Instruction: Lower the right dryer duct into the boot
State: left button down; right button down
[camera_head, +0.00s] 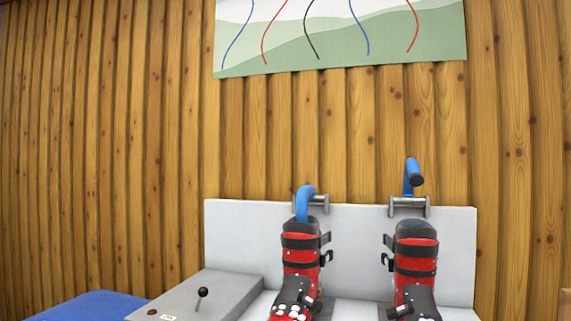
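The right dryer duct (409,180) is a blue tube on a grey bracket (409,207) at the top of the white back panel. It stands raised, and its dark open end points toward me above the right boot. The right boot (415,262) is red and black and stands upright below it, apart from the duct. The left dryer duct (305,199) is blue and bends down into the top of the left boot (300,262), also red and black. Neither of my grippers is in view.
A grey box (225,293) with a black-knobbed lever (202,294) sits left of the boots. A blue surface (92,306) lies at the lower left. The white back panel (358,235) stands before a wooden wall with a trail-map-like picture (340,50).

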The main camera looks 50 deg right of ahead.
aim_at(413, 177)
jog(key=u, duration=0.9)
jog(key=k, duration=0.85)
jog(key=z, duration=1.85)
